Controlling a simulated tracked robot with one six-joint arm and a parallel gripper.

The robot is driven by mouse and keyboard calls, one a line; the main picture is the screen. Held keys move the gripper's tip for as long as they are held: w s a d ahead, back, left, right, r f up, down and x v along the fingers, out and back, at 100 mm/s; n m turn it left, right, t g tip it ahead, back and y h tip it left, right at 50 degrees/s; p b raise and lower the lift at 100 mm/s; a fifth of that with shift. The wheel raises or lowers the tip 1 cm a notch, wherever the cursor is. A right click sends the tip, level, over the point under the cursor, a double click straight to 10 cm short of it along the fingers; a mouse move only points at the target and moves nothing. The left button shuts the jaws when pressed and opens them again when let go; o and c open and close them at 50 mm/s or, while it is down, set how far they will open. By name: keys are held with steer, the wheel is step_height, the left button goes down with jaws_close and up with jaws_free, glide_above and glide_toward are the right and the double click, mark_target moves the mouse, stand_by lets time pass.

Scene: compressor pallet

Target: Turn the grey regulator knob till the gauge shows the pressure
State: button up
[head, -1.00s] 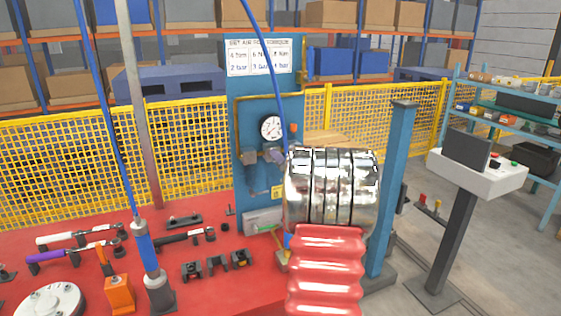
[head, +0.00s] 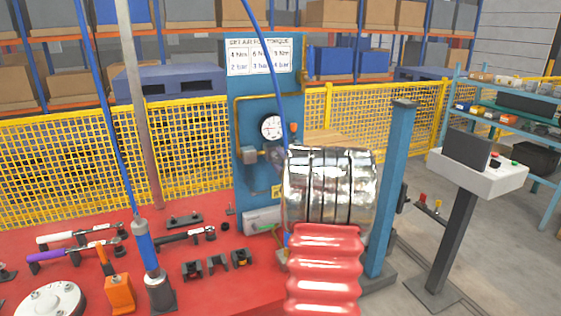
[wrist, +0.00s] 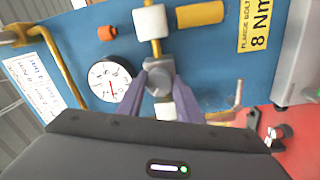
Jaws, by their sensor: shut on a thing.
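The round white gauge (head: 271,127) is on the blue panel, and it also shows in the wrist view (wrist: 110,82). Its red needle points roughly to the bottom of the picture in the wrist view; the scale figures are too small to read. The grey regulator knob (wrist: 159,82) is below a pale fitting in the wrist view. My gripper (wrist: 160,84) has its two purple fingers shut on the knob, one on each side. In the head view my shiny arm hides the knob and most of the fingers.
A chart (head: 259,57) headed for air and torque is at the panel's top. A label (wrist: 260,25) reads flange bolts, 8 Nm. A yellow pipe (wrist: 62,68) runs beside the gauge. A blue post (head: 390,190) stands close right of my arm. Tools lie on the red table (head: 215,290).

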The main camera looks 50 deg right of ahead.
steer(key=m, duration=0.6)
steer(key=shift+s+f+g, duration=0.1)
steer(key=shift+f+g, duration=0.2)
steer(key=shift+f, duration=0.05)
steer(key=m, duration=0.9)
steer(key=shift+f+h, duration=0.1)
steer(key=shift+h, duration=0.2)
steer(key=m, duration=0.5)
steer(key=shift+a, duration=0.1)
steer(key=o, duration=0.8)
steer(key=shift+c, duration=0.2)
steer(key=shift+o, duration=1.4)
steer(key=shift+r, duration=0.3)
steer(key=shift+a, duration=0.15)
